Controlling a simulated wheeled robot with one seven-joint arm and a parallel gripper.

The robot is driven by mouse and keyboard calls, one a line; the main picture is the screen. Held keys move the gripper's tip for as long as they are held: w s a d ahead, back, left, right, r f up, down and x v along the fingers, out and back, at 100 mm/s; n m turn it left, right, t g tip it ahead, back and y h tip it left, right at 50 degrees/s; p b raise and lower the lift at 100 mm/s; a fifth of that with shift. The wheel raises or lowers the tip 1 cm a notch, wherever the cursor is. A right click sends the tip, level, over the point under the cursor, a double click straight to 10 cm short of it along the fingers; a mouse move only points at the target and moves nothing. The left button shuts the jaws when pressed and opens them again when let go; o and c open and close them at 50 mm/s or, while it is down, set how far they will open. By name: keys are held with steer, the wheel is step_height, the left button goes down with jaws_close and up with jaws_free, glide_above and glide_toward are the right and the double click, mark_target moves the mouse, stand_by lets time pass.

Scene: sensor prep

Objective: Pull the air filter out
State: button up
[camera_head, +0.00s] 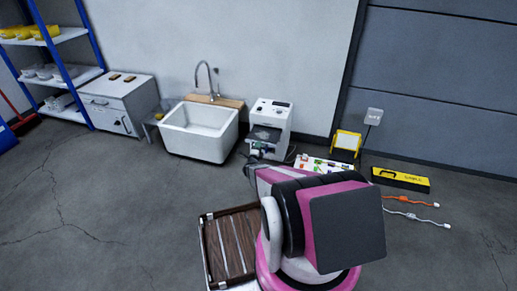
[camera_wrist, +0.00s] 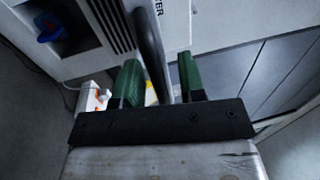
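The white machine (camera_head: 268,118) stands on the floor by the wall, right of the sink. In the wrist view its white face (camera_wrist: 177,12) fills the top, with dark vent slots and lettering ending in "TER". A dark curved handle (camera_wrist: 150,45) stands out from that face; I take it to be the air filter's handle. My gripper (camera_wrist: 160,82) is open, with one green fingertip on each side of the handle and gaps showing on both sides. In the head view my arm hides part of the machine's lower front. The filter body is not clearly visible.
A blue knob (camera_wrist: 50,28) sits on the machine, left of the handle. The sink (camera_head: 200,130) is left of the machine. A yellow case (camera_head: 401,179) and cables (camera_head: 411,200) lie right on the floor. A brown slatted crate (camera_head: 232,245) is beside my base.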

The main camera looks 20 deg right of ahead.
steer(key=shift+o, duration=0.2)
step_height(320, 180, up, 4)
steer(key=shift+s+f, duration=0.1)
steer(key=shift+f, duration=0.1)
steer(key=o, duration=0.8)
steer(key=shift+s+a+r, duration=0.25)
steer(key=shift+a+r, duration=0.35)
steer(key=shift+s+a+r, duration=0.2)
steer(key=shift+a+r, duration=0.35)
steer(key=shift+a, duration=0.05)
steer(key=a+r, duration=0.1)
steer(key=s+a+r, duration=0.1)
steer(key=a, duration=0.1)
steer(key=s+a+r, duration=0.1)
steer(key=shift+a+r, duration=0.15)
steer(key=shift+r, duration=0.05)
steer(key=shift+c, duration=0.4)
steer(key=a, duration=0.1)
steer(key=a+r, duration=0.1)
steer(key=s+a, duration=0.1)
steer(key=shift+a+r, duration=0.3)
steer(key=shift+a, duration=0.05)
steer(key=c, duration=0.8)
steer(key=shift+o, duration=0.2)
steer(key=shift+a, duration=0.4)
steer(key=shift+d, duration=0.1)
